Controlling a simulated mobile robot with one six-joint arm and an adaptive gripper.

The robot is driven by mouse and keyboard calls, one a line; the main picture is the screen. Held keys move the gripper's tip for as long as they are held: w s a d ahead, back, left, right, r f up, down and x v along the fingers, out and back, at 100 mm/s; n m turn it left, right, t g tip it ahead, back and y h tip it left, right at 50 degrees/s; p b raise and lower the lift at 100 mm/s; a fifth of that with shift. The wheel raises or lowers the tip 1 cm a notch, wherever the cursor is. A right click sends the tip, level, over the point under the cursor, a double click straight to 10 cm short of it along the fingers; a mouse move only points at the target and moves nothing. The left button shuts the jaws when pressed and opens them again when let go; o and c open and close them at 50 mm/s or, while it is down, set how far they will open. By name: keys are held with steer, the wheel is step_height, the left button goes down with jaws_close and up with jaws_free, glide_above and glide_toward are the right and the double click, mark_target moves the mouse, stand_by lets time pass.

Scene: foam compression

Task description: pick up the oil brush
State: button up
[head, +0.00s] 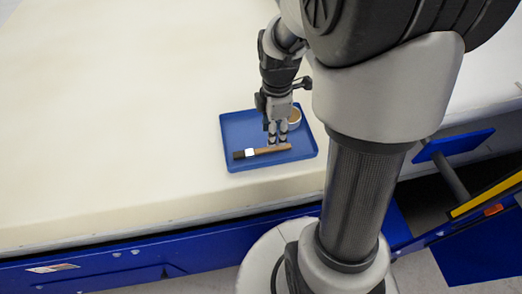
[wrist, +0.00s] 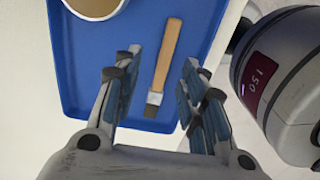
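The oil brush (head: 262,152) lies flat near the front edge of a blue tray (head: 236,128). It has a wooden handle, a pale metal band and dark bristles at the left end in the head view. In the wrist view the brush (wrist: 168,55) shows between my fingers, bristles toward the gripper's base. My gripper (head: 278,140) points down over the tray, its fingertips close to the handle in the head view. In the wrist view my gripper (wrist: 161,72) is open, with a gap on both sides of the brush. Whether the fingertips touch the tray is unclear.
A round container with tan contents (wrist: 95,6) stands in the tray, beside and partly behind my gripper in the head view (head: 294,117). The tray sits near the front edge of a large cream foam block (head: 110,110). The foam left of the tray is clear.

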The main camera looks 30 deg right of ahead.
mark_target(262, 151)
steer(key=f, duration=0.1)
steer(key=f+b, duration=0.1)
steer(key=f, duration=0.1)
steer(key=a+f+b, duration=0.1)
steer(key=shift+s+f, duration=0.25)
steer(key=shift+s, duration=0.05)
steer(key=shift+w+f+b, duration=0.1)
steer(key=shift+f+b, duration=0.2)
steer(key=shift+f, duration=0.1)
steer(key=shift+r, duration=0.1)
steer(key=shift+c, duration=0.2)
jaws_close()
